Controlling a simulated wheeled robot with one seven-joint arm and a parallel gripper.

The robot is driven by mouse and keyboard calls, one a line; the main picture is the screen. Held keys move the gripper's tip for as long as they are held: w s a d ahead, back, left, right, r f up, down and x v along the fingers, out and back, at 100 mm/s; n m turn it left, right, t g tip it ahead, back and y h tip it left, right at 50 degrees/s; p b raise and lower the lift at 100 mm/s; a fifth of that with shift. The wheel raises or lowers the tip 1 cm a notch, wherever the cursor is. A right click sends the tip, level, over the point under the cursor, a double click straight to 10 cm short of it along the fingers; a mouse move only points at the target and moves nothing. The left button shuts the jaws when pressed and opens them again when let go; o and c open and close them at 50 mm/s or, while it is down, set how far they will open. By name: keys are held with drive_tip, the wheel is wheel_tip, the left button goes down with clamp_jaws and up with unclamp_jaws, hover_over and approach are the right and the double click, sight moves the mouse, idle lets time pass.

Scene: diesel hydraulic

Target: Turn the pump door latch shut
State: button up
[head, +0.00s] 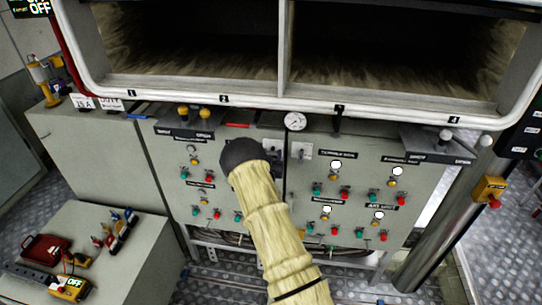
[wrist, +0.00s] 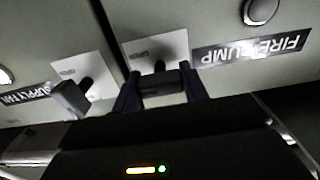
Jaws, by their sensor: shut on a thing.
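In the wrist view, the pump door latch is a dark handle (wrist: 163,84) on a white plate (wrist: 152,48), beside an upside-down FIRE PUMP label (wrist: 250,50). My gripper (wrist: 160,92) has one finger on each side of the handle and is shut on it. The handle's exact turn angle is hard to tell. In the head view, my gripper (head: 276,160) is at the upper middle of the cabinet, mostly hidden behind my arm's dark end. The pump door latch is also mostly hidden there.
A second latch (wrist: 70,98), by the SUPPLY FAN label (wrist: 25,95), sits close beside my gripper; its plate (head: 301,150) shows in the head view. A round gauge (head: 295,121) is above. Buttons and lamps cover both doors. A window frame (head: 330,105) overhangs the cabinet.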

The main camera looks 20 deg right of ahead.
drive_tip(key=shift+f+b, duration=0.1)
drive_tip(key=shift+b, duration=0.35)
drive_tip(key=n+b, duration=0.1)
drive_tip(key=b, duration=0.1)
drive_tip(key=n+b, duration=0.2)
drive_tip(key=shift+f+n+b, duration=0.2)
drive_tip(key=shift+n+b, duration=0.1)
drive_tip(key=n+b, duration=0.4)
drive_tip(key=shift+n+b, duration=0.3)
drive_tip(key=n+b, duration=0.3)
drive_tip(key=n, duration=0.1)
drive_tip(key=shift+r+n, duration=0.1)
drive_tip(key=shift+n, duration=0.2)
drive_tip(key=shift+r+n+b, duration=0.15)
drive_tip(key=shift+n+b, duration=1.3)
drive_tip(key=shift+n, duration=1.05)
drive_tip(key=o, duration=1)
